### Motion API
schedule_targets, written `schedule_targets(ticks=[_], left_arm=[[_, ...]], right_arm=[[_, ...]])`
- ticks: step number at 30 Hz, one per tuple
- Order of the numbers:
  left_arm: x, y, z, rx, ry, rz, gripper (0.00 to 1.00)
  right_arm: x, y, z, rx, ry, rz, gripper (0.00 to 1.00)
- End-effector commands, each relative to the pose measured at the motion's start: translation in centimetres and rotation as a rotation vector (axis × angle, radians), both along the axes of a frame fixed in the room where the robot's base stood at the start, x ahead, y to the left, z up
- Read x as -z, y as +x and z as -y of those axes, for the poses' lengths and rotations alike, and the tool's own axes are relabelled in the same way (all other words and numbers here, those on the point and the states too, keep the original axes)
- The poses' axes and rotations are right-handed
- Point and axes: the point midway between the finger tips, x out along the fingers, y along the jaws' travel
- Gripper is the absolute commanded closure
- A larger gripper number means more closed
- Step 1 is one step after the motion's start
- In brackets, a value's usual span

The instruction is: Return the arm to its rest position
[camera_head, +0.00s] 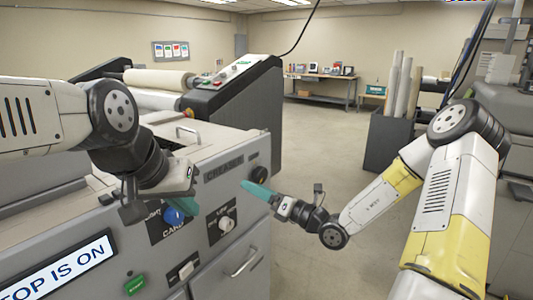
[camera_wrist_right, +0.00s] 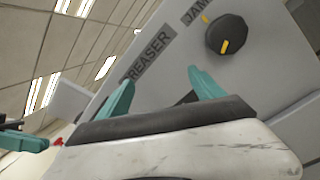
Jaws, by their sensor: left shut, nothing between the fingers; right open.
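My left gripper (camera_head: 182,207) has teal fingers and hangs in front of the machine's control panel, close to a blue knob (camera_head: 174,215). Its fingers are shut with nothing visible between them. My right gripper (camera_head: 255,190) reaches in from the right in the head view, near the front right corner of the machine (camera_head: 240,205). In the right wrist view its two teal fingers (camera_wrist_right: 162,90) are spread apart and empty. A black knob with a yellow mark (camera_wrist_right: 227,34) is beyond the fingers there, apart from them.
A dark bin with rolls (camera_head: 390,140) stands behind my right arm. The floor (camera_head: 315,150) between is clear.

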Motion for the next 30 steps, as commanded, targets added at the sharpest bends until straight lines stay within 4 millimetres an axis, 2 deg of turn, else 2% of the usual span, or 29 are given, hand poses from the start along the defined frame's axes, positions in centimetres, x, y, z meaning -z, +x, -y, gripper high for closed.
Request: schedule_targets(ticks=[1, 5, 8, 11, 14, 18, 23, 27, 30], left_arm=[[0.0, 0.0, 0.0, 0.000, 0.000, 0.000, 1.00], [0.0, 0.0, 0.0, 0.000, 0.000, 0.000, 1.00], [0.0, 0.0, 0.0, 0.000, 0.000, 0.000, 1.00], [0.0, 0.0, 0.0, 0.000, 0.000, 0.000, 1.00], [0.0, 0.0, 0.0, 0.000, 0.000, 0.000, 1.00], [0.0, 0.0, 0.0, 0.000, 0.000, 0.000, 1.00], [0.0, 0.0, 0.0, 0.000, 0.000, 0.000, 1.00], [0.0, 0.0, 0.0, 0.000, 0.000, 0.000, 1.00], [0.0, 0.0, 0.0, 0.000, 0.000, 0.000, 1.00]], right_arm=[[-1.2, -2.1, -1.6, -0.088, -0.108, 0.105, 0.23], [-2.3, -7.6, -3.9, -0.304, -0.359, 0.359, 0.23], [-2.5, -11.6, -4.4, -0.461, -0.550, 0.556, 0.23], [-2.4, -15.1, -3.8, -0.608, -0.737, 0.753, 0.23], [-2.3, -17.8, -2.3, -0.747, -0.923, 0.951, 0.23], [-2.6, -20.5, 1.0, -0.921, -1.183, 1.223, 0.23], [-4.2, -22.1, 6.0, -1.086, -1.486, 1.521, 0.23], [-6.6, -22.7, 10.4, -1.194, -1.741, 1.747, 0.23], [-8.4, -22.9, 13.0, -1.245, -1.892, 1.864, 0.23]])
